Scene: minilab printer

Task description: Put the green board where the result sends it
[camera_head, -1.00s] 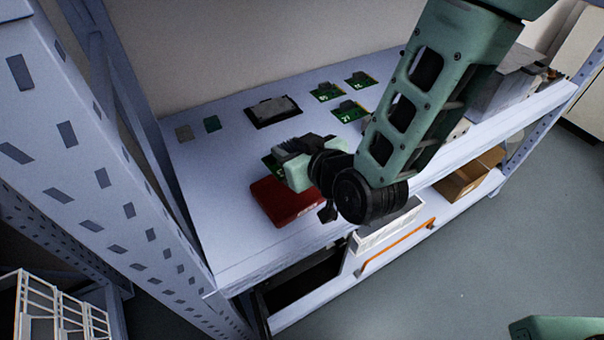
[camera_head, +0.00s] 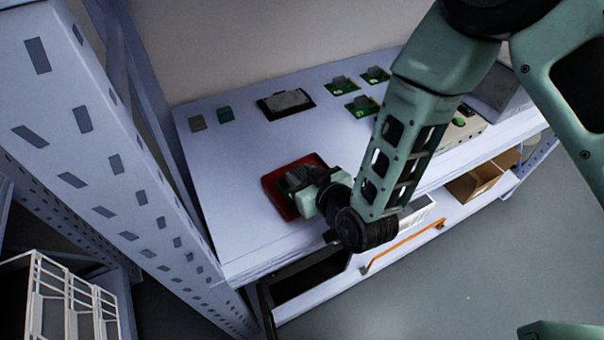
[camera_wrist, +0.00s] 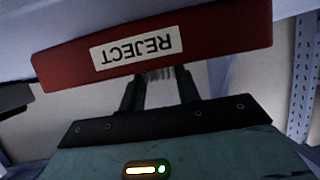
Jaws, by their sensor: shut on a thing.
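My gripper (camera_head: 308,188) is shut on the board's grey finned part (camera_head: 292,180), over the red tray (camera_head: 268,188). The finned part also shows between the fingers in the wrist view (camera_wrist: 160,74). The green of the held board is mostly hidden, and I cannot tell if it touches the tray floor. The tray's front wall reads REJECT, upside down in the wrist view (camera_wrist: 70,68).
Several green boards with grey parts, one here (camera_head: 362,106), lie at the back right. A black device with a grey top (camera_head: 286,103) sits at the back middle. The shelf top (camera_head: 225,185) is clear left of the tray. A perforated post (camera_head: 90,130) stands at left.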

